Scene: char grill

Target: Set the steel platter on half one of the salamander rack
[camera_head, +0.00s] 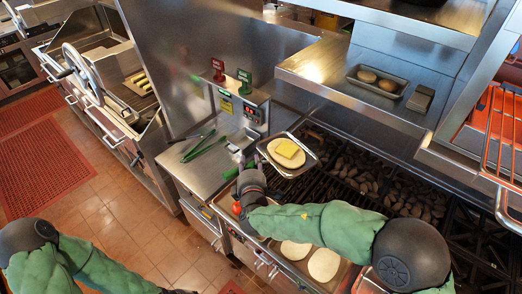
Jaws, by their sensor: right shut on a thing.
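A small steel platter (311,163) holds a pale flat round (274,149) with a yellow cheese slice (290,148) on it. My right gripper (252,168) is at the platter's near left edge and shut on it, holding it beside the char grill; the fingertips are partly hidden. The salamander rack (487,140) is at the right edge, with wire bars and an orange glow; it is cut off by the frame, and I cannot tell its halves apart. My left arm (95,268) is low at the left; its gripper is outside the picture.
A steel shelf (330,85) stands above the grill at the right, with a tray of two round buns (368,76) and a small steel block (420,98). Green tongs (204,145) lie on the side counter (190,172). Pale rounds (323,264) lie in front trays.

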